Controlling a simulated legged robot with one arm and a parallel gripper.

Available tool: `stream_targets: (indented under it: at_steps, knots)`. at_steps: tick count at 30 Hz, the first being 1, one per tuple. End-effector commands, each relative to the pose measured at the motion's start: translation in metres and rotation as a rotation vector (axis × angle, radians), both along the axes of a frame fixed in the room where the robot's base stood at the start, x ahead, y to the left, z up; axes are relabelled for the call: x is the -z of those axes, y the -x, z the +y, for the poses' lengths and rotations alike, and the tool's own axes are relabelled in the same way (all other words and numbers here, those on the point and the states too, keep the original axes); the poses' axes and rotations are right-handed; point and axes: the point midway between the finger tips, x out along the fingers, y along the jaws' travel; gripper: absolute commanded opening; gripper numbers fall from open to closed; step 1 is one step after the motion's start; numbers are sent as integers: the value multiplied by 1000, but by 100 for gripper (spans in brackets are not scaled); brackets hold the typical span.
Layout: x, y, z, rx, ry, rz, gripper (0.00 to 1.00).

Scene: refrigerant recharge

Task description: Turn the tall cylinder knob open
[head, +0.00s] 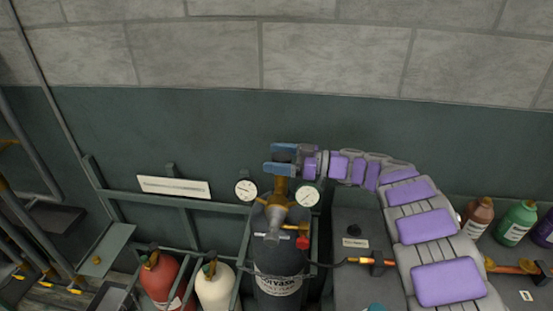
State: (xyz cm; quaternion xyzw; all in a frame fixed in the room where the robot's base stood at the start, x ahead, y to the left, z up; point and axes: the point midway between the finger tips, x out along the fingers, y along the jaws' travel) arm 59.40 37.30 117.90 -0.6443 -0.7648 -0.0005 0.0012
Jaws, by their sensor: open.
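The tall cylinder (278,285) is dark grey with white lettering and stands upright at the bottom middle of the head view. A brass and grey valve fitting (270,218) sits on its top, with a small red part (303,242) at its right. Two round white gauges flank the fitting, a left gauge (246,189) and a right gauge (308,196). My gripper (272,159) has blue fingers and is open, pointing left just above the top of the brass fitting. I cannot make out a knob clearly, nor whether the fingers touch the fitting.
A red cylinder (160,279) and a cream cylinder (215,288) stand left of the tall one. A grey box (352,255) stands to its right. Brown (477,217) and green (516,223) bottles are at far right. A dark green wall (190,130) lies behind.

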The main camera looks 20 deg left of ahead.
Motion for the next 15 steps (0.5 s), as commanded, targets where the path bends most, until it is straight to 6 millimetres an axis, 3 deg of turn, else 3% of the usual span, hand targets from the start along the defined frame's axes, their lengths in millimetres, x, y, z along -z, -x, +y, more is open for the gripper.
stream_targets:
  at_steps: [10,15]
  knots:
    - [0,1,4,0,0,1,84]
    - [0,1,3,0,0,0,69]
